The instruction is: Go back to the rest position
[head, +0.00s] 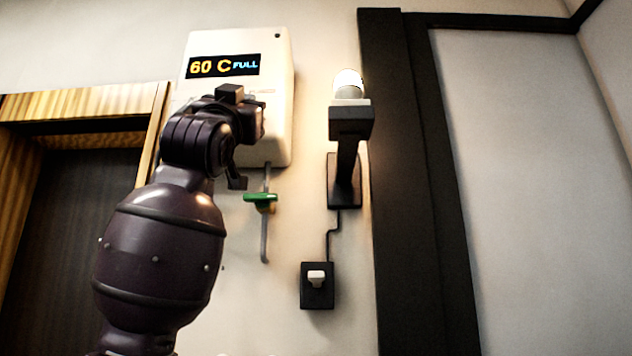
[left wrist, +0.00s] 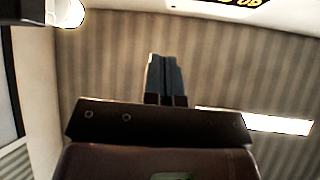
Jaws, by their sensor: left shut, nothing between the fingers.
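My left gripper (head: 237,183) is in front of the lower part of the brewer, beside the pipe. In the left wrist view its fingers (left wrist: 166,75) are together with nothing between them. My right gripper is in neither view. The brewer's display (head: 223,67) reads "60 C FULL".
A green-handled valve (head: 261,198) sits on the pipe below the brewer. To the right are a lit wall lamp (head: 349,88) and, below it, a black switch box (head: 317,286) with a white switch. A dark wooden door (head: 70,230) is at left, and a black frame (head: 415,200) at right.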

